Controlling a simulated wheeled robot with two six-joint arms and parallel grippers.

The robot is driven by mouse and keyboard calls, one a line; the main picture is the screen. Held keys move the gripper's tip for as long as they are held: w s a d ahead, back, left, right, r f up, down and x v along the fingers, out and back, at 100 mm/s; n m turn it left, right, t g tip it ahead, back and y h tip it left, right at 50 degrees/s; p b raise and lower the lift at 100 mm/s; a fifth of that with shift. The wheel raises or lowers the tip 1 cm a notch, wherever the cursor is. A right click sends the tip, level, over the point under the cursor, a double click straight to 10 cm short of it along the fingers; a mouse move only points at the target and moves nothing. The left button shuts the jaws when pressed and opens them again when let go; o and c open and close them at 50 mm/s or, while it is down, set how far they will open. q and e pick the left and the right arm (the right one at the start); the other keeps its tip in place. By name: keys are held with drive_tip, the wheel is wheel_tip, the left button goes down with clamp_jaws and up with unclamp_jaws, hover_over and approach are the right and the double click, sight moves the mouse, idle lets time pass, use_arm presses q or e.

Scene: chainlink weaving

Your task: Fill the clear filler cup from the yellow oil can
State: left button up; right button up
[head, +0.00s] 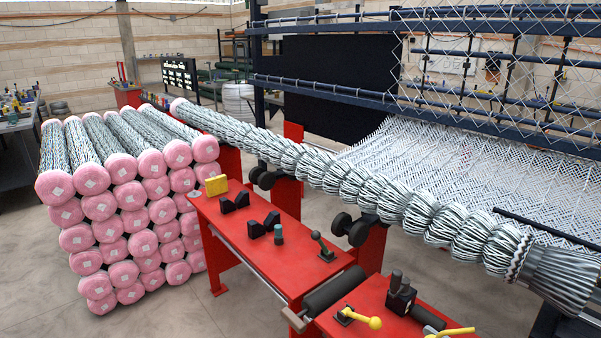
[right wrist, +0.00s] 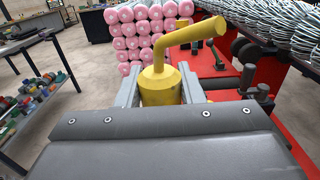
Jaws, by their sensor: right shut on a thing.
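The yellow oil can (right wrist: 160,90) is between the two fingers of my right gripper (right wrist: 160,86), which is shut on it. Its body is upright in the right wrist view, and its bent spout rises and points to the right. The can and my right gripper do not show in the head view. A small grey-green cylinder (head: 278,234) stands on the red bench (head: 262,262) in the head view; I cannot tell whether it is the clear filler cup. No clearly transparent cup can be made out. My left gripper is not in view.
The bench also holds a yellow block (head: 216,185), black V-shaped blocks (head: 234,202) and a black lever (head: 322,247). A long wire-mesh roll (head: 330,170) runs behind it. Pink-ended rolls (head: 120,215) are stacked at the left. Floor in front is clear.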

drive_tip(key=s+a+r+n+g+y, duration=0.3)
drive_tip(key=s+a, duration=0.1)
drive_tip(key=s, duration=0.1)
drive_tip(key=w+d+f+m+t+h, duration=0.7)
drive_tip(key=w+d+f+m+h, duration=0.2)
drive_tip(key=w+d+f+h, duration=0.2)
drive_tip(key=shift+d+f+m+h, duration=0.3)
drive_tip(key=shift+d+f+h, duration=0.4)
drive_tip(key=shift+d+f, duration=0.4)
drive_tip(key=shift+a+f, duration=0.1)
drive_tip(key=shift+f, duration=0.1)
wheel_tip(320, 180, down, 9)
drive_tip(key=b, duration=0.8)
drive_tip(key=shift+f+b, duration=0.15)
drive_tip(key=shift+b, duration=0.25)
drive_tip(key=shift+f+b, duration=0.35)
drive_tip(key=o, duration=1.1)
drive_tip(key=shift+r, duration=0.1)
